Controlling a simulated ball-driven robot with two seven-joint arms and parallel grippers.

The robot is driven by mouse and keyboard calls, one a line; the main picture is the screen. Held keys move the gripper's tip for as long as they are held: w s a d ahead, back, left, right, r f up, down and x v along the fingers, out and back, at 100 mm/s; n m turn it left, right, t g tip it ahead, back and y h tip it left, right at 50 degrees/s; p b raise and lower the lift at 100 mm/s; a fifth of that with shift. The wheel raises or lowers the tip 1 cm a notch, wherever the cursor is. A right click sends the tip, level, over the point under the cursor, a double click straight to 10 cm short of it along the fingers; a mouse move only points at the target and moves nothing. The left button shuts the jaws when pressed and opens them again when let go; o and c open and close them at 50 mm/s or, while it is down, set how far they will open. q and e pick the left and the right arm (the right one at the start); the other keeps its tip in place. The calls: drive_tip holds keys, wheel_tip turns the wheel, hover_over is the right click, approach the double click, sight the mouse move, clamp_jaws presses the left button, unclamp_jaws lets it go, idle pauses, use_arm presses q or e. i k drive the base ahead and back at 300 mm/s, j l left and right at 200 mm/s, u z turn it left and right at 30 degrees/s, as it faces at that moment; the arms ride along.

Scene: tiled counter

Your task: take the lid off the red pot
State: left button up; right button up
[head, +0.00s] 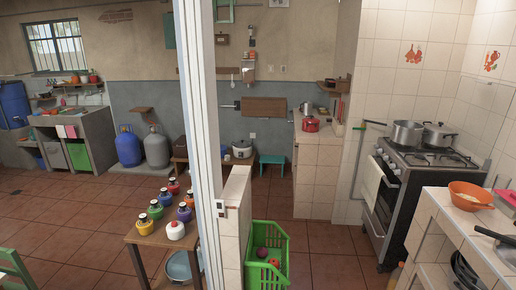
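A small red pot (311,126) stands on the white-tiled counter (318,154) in the middle of the head view, some way off. A dark handle or knob shows at its top, and it looks covered, but the lid is too small to make out clearly. Neither of my grippers shows in this view.
A silver kettle (306,108) stands behind the red pot. A stove (405,185) with two metal pots is at the right. A green crate (267,258) sits on the floor by a low tiled wall (235,205). A white post (200,130) rises left of centre. Open floor lies before the counter.

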sight(309, 120)
drive_tip(key=i+l, duration=0.65)
drive_tip(key=i+l+u, duration=0.15)
drive_tip(key=i+l, duration=1.15)
drive_tip(key=i+l+u, duration=0.15)
drive_tip(key=i+l, duration=0.5)
drive_tip(key=l, duration=0.2)
drive_tip(key=i+l, duration=0.2)
drive_tip(key=i, duration=0.25)
drive_tip(key=i+l+u, duration=0.1)
drive_tip(key=i, duration=0.35)
drive_tip(key=i+l, duration=0.3)
drive_tip(key=i, duration=0.15)
drive_tip(key=i+l, duration=0.25)
drive_tip(key=i, duration=0.2)
drive_tip(key=u, duration=0.05)
